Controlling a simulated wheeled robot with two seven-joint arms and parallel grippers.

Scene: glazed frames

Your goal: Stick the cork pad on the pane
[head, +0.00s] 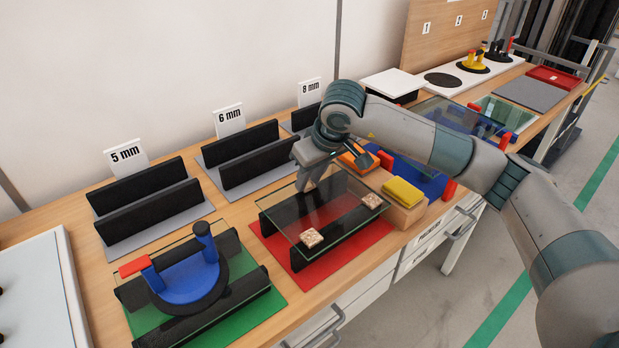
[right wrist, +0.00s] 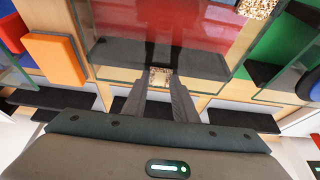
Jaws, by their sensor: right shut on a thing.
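The glass pane (head: 335,208) lies level on black supports over a red mat (head: 365,243). Two speckled cork pads sit on its near side, one at the near-left corner (head: 311,238) and one at the near-right (head: 372,200). My right gripper (head: 307,182) is at the pane's far edge, fingers pointing down. In the right wrist view it (right wrist: 160,86) is shut on a small cork pad (right wrist: 160,76), held at the pane's edge. I cannot tell whether this pad touches the glass. My left gripper is not in view.
A blue suction lifter (head: 188,280) sits on another pane over a green mat (head: 262,305) at left. Black racks (head: 250,165) stand behind. A yellow sponge (head: 402,192) on a wooden block and an orange block (head: 355,157) lie right of the pane.

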